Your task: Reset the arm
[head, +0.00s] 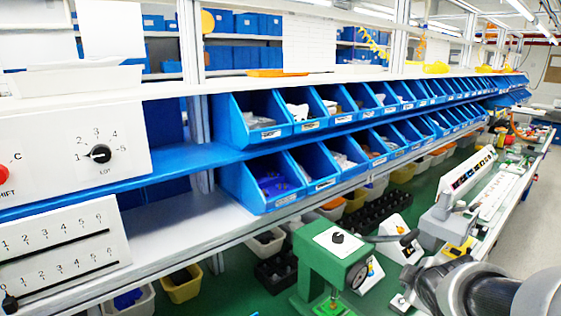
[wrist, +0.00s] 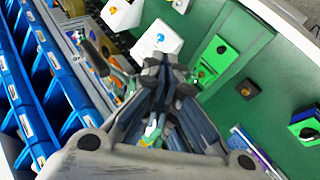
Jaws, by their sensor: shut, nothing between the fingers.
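My gripper (wrist: 167,68) shows in the wrist view with its fingers together and nothing held between them. It is over the workbench, apart from the devices on it as far as I can tell. In the head view part of my arm shows at the bottom right, and the fingertips cannot be made out. The black rotary switch (head: 100,154) sits on a white panel (head: 55,170) at the left, with numbers 1 to 5 around it. Its exact setting is hard to read. The gripper is well away from it.
Blue bins (head: 262,120) line the shelf in two rows. White angled button boxes (wrist: 155,42) and a green button box (wrist: 217,52) are near the gripper. A slider panel (head: 60,250) is lower left.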

